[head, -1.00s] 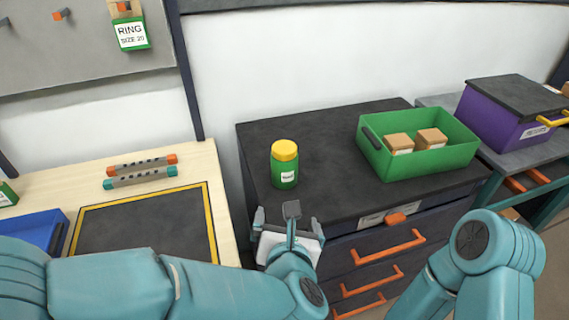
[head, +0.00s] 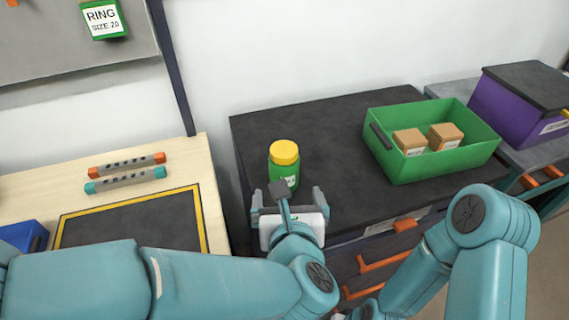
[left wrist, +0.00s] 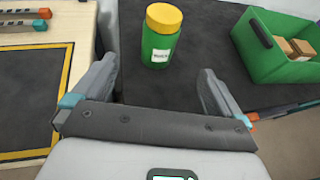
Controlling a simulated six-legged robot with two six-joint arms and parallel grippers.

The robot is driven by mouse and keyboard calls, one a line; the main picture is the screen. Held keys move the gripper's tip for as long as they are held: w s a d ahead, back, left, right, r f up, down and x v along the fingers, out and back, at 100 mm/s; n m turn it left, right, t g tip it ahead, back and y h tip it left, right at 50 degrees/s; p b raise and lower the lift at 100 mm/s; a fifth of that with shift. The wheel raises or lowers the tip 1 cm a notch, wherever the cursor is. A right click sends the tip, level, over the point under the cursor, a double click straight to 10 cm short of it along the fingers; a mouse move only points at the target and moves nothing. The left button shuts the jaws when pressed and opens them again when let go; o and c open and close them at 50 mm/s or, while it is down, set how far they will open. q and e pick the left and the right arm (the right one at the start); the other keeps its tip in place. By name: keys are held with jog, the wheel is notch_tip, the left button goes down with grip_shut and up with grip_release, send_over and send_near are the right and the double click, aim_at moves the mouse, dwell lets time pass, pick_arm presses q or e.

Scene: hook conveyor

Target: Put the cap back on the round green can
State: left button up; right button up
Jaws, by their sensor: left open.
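The round green can (head: 282,176) stands upright on the dark top of the drawer cabinet, with a white label on its front. A yellow cap (head: 285,151) sits on its top; I cannot tell how tightly. In the left wrist view the can (left wrist: 159,50) and the cap (left wrist: 164,17) are just ahead of the jaws. My left gripper (head: 288,193) is open and empty, in front of the can, with its fingers spread to either side and not touching it. My right arm shows at the lower right, but its gripper is out of view.
A green bin (head: 428,165) with two small cardboard boxes stands right of the can. A purple box (head: 520,112) with a dark lid is farther right. The cabinet top (head: 335,135) is clear between can and bin. A wooden bench (head: 195,160) lies to the left.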

aim_at(284, 171)
pick_arm(q)
jog(key=p+x, duration=0.1)
jog(key=x, duration=0.9)
jog(key=shift+w+f, duration=0.2)
jog(key=shift+w+a+f, duration=0.1)
jog(key=shift+w+f, duration=0.15)
jog(key=shift+w, duration=0.2)
pick_arm(e)
jog(key=shift+a+r, duration=0.1)
jog(key=shift+r, duration=0.55)
pick_arm(q)
jog(key=shift+s+r, duration=0.1)
jog(key=shift+s, duration=0.05)
pick_arm(e)
jog(key=shift+r, duration=0.1)
